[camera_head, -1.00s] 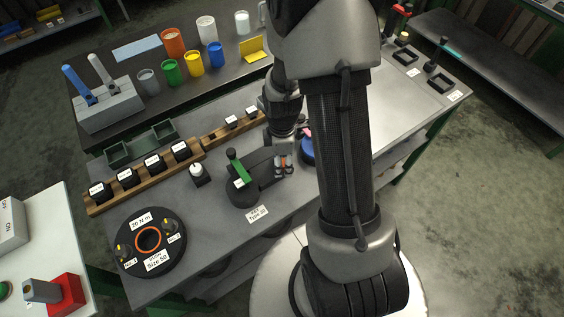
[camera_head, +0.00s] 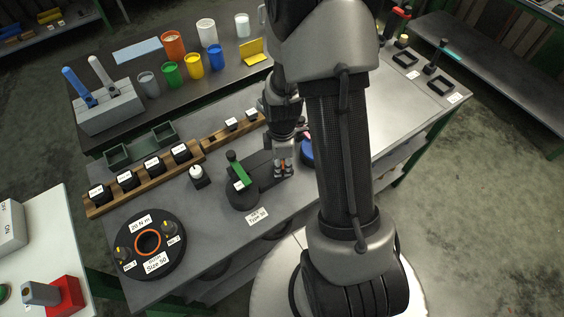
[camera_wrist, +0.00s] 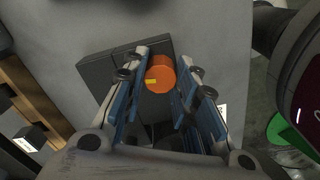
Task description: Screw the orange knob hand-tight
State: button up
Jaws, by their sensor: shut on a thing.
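The orange knob (camera_wrist: 161,76) is a short cylinder with a small yellow mark on its side. In the wrist view it sits between the fingertips of my gripper (camera_wrist: 160,84), which is shut on it. It stands against a dark grey block-shaped part (camera_wrist: 100,78). In the head view my gripper (camera_head: 283,172) points down beside the dark fixture with a green-topped lever (camera_head: 238,172). The knob is mostly hidden by the fingers there. How far it is threaded in cannot be told.
A black round tool (camera_head: 180,262) marked 20 N m stands at the table's front left. A small white-topped button (camera_head: 197,172) and a wooden rack (camera_head: 140,178) of black sockets lie left of the fixture. A blue round part (camera_head: 307,152) is close on the right.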

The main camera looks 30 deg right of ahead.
dwell(0.3)
jog(key=m, duration=0.6)
jog(key=shift+m, duration=0.3)
jog(key=m, duration=0.7)
jog(key=shift+p, duration=0.3)
jog(key=m, duration=0.4)
jog(key=shift+m, duration=2.2)
jog(key=o, duration=1)
